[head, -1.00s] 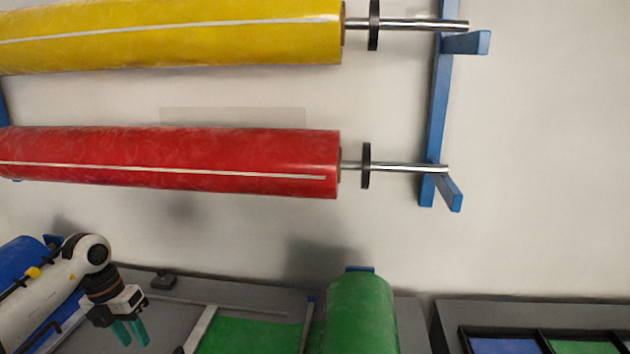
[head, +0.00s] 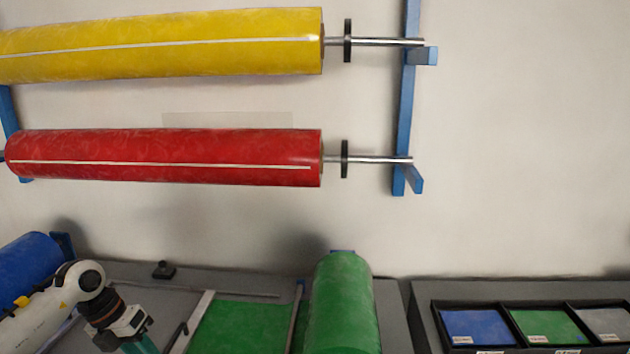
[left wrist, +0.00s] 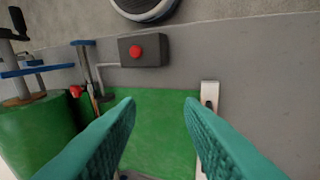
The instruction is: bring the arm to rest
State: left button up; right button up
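My left arm comes in at the lower left of the head view, and its teal gripper (head: 140,345) is partly cut off by the bottom edge. In the left wrist view my left gripper (left wrist: 160,112) has its two teal fingers wide apart with nothing between them. Below the fingers lies a green sheet (left wrist: 155,130) on the grey table (left wrist: 270,75). My right gripper shows in neither view.
A green roll (head: 342,305) stands beside the green sheet (head: 240,328), and a blue roll (head: 28,265) is at far left. Red (head: 170,172) and yellow (head: 170,62) rolls hang on the wall. A black tray (head: 455,349) holds coloured sheets at right. A red button box (left wrist: 143,50) sits on the table.

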pick_arm(q)
jog(key=s+d+r+n+t+h, duration=0.1)
jog(key=d+r+n+t+h, duration=0.4)
jog(key=d, duration=0.7)
jog(key=d+r+t+h, duration=0.2)
jog(key=d+t+h, duration=0.2)
jog(key=d+h, duration=0.55)
jog(key=a+n+t+y, duration=0.3)
jog(key=n+t+y, duration=0.75)
jog(key=n, duration=0.55)
jog(key=s+a+f+n+g+y, duration=0.65)
jog(key=s+f+n+y, duration=0.2)
jog(key=f+n, duration=0.2)
jog(key=s+f+n+g, duration=0.2)
jog(key=s+f+g, duration=0.3)
jog(key=s, duration=0.5)
jog(key=s+f+n+g, duration=0.2)
jog(key=s+f+g, duration=0.3)
jog(key=s, duration=0.4)
notch_tip(320, 180, down, 26)
jog(key=s+g, duration=0.1)
jog(key=s, duration=0.1)
jog(key=s+a+f+g, duration=0.1)
jog(key=s+a+f, duration=0.1)
jog(key=s+f, duration=1.4)
jog(key=shift+a+g, duration=0.25)
jog(key=shift+g, duration=0.05)
